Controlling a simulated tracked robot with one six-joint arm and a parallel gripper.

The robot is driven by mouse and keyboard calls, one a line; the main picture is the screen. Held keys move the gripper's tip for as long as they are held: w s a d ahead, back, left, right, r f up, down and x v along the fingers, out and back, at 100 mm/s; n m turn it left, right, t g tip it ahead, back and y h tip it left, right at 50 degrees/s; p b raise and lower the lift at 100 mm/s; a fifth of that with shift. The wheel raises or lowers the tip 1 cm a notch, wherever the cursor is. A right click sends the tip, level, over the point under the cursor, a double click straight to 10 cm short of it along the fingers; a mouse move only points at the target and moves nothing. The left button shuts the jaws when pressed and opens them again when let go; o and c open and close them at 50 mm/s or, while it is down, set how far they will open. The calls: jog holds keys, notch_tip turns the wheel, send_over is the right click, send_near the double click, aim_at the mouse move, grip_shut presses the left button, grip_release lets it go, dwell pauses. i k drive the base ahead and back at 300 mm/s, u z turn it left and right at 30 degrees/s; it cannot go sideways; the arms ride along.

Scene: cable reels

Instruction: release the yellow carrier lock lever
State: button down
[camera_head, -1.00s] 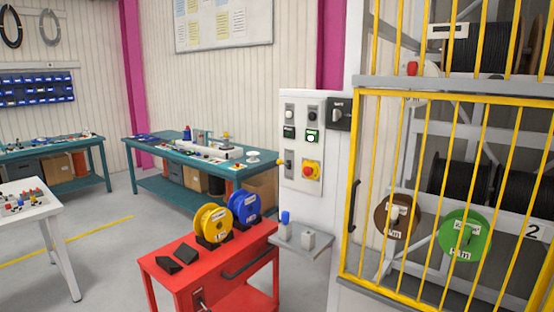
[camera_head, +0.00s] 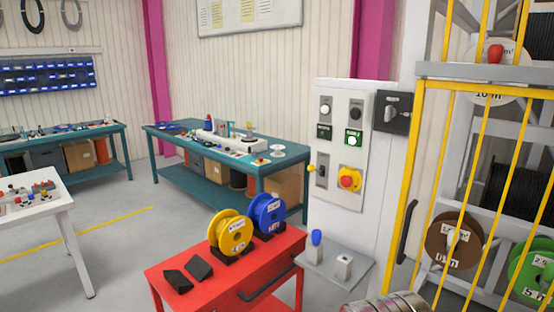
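I cannot pick out for certain a yellow carrier lock lever. A small yellow knob (camera_head: 311,169) sticks out from the left edge of the white control panel (camera_head: 338,185); whether it is that lever I cannot tell. A dark box with a grey rotary handle (camera_head: 391,108) is on the panel's right side. The yellow-framed barred gate (camera_head: 407,232) stands at the right, in front of the reel rack, partly cut off by the picture edge. My gripper is not in view. A rounded metallic part, possibly of my arm, shows at the bottom edge.
A red cart (camera_head: 222,282) with a yellow reel (camera_head: 231,233) and a blue reel (camera_head: 268,214) stands left of the panel. A grey shelf (camera_head: 350,268) juts out below the panel. Brown (camera_head: 453,239) and green (camera_head: 533,270) reels hang behind the bars. Open floor lies at the left.

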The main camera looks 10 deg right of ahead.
aim_at(310, 168)
jog(key=u, duration=0.55)
jog(key=i, duration=0.85)
jog(key=u, duration=0.45)
